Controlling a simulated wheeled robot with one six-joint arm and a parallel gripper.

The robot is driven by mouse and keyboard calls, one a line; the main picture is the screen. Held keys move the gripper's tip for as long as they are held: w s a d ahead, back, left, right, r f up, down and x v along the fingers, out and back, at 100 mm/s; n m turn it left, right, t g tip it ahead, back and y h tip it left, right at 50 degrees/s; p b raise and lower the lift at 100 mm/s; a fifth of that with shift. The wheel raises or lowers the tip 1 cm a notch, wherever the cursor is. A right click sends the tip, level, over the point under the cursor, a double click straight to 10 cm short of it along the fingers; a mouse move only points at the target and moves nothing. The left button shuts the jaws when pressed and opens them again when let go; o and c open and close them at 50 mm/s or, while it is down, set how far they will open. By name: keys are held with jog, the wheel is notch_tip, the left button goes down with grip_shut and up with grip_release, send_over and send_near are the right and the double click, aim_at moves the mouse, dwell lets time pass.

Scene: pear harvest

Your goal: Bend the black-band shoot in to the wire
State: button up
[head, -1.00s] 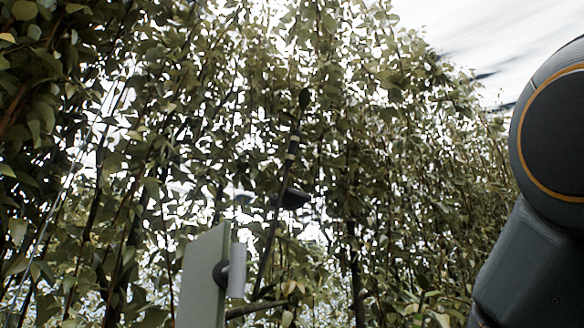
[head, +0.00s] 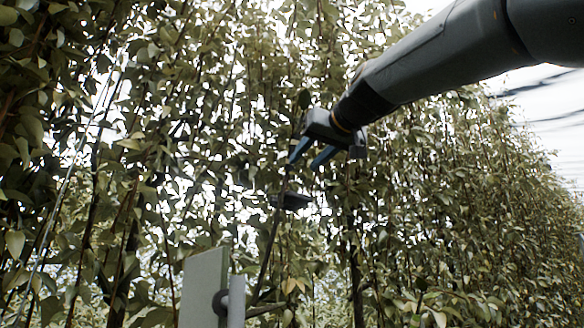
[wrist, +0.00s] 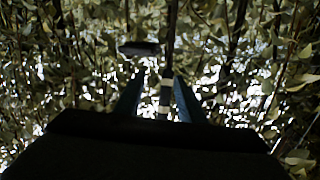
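The shoot (head: 268,245) is a thin dark stem, leaning slightly right as it rises from the lower middle of the head view. In the wrist view a stem with pale and dark bands (wrist: 165,95) stands between my two fingers. My gripper (head: 304,165) is at the upper part of the shoot in the head view, pointing down-left. It also shows in the wrist view (wrist: 158,90), its fingers apart on either side of the banded stem. I cannot tell whether either finger touches it. I cannot make out the wire for certain.
A dark flat piece (head: 290,201) sits just below my gripper, and shows left of the stem in the wrist view (wrist: 138,47). A pale post (head: 203,290) with a dark round knob stands at the bottom. Dense leaves and stems surround everything; open sky lies at right.

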aim_at(292, 152)
notch_tip(292, 152, up, 4)
jog(key=s, duration=0.2)
jog(key=shift+y, duration=0.3)
jog(key=shift+p+x, duration=2.2)
jog(key=shift+x, duration=1.65)
jog(key=shift+a, duration=0.15)
jog(key=shift+c, duration=0.4)
grip_shut()
